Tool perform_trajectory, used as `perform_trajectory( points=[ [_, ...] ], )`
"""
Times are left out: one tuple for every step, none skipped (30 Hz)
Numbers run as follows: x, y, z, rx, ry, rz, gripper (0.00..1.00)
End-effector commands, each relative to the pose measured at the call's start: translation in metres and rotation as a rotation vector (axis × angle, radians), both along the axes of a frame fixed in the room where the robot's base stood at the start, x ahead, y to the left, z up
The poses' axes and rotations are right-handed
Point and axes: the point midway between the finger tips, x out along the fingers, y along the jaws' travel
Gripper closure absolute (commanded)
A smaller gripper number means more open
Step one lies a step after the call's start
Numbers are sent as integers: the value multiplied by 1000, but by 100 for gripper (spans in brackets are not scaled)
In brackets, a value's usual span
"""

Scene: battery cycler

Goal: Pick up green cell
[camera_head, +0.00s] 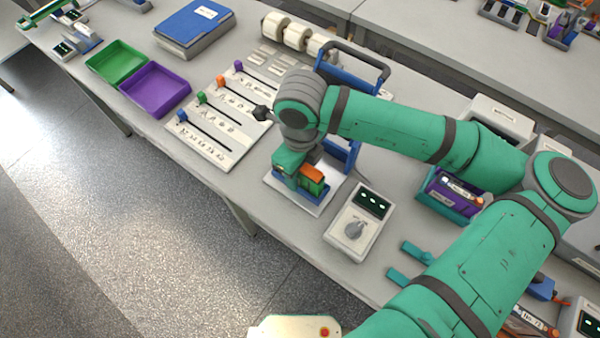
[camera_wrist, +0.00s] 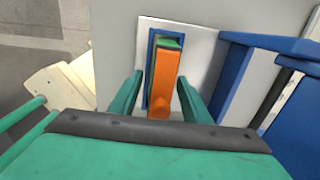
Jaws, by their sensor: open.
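The green cell (camera_head: 312,180) has a green body and an orange top. It stands in a blue holder on a white base plate (camera_head: 322,207) near the front edge of the bench. In the wrist view the cell (camera_wrist: 163,88) shows its orange face, with a little green at the far end. The blue holder (camera_wrist: 151,68) shows along its left side. My gripper (camera_wrist: 160,78) is open, with one green finger on each side of the cell. In the head view my gripper (camera_head: 290,168) is over the holder and partly hides it.
A blue upright frame (camera_head: 352,66) stands close behind the holder; its post (camera_wrist: 232,75) is right of my fingers. A meter with a dial (camera_head: 358,222) is to the right. A slider board (camera_head: 220,118) is left. A purple cell (camera_head: 455,188) sits in a teal tray.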

Motion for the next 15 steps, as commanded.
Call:
perform_trajectory(
  points=[
    [0, 0, 0, 0, 0, 0, 56],
    [0, 0, 0, 0, 0, 1, 56],
    [0, 0, 0, 0, 0, 1, 56],
    [0, 0, 0, 0, 0, 1, 56],
    [0, 0, 0, 0, 0, 1, 63],
    [0, 0, 0, 0, 0, 1, 73],
    [0, 0, 0, 0, 0, 0, 80],
    [0, 0, 0, 0, 0, 0, 87],
    [0, 0, 0, 0, 0, 0, 97],
    [0, 0, 0, 0, 0, 0, 100],
    [0, 0, 0, 0, 0, 0, 100],
    [0, 0, 0, 0, 0, 0, 100],
    [0, 0, 1, 0, -1, 0, 100],
    [0, 0, 1, 0, -1, 0, 100],
    [0, 0, 1, 0, -1, 0, 100]
  ],
)
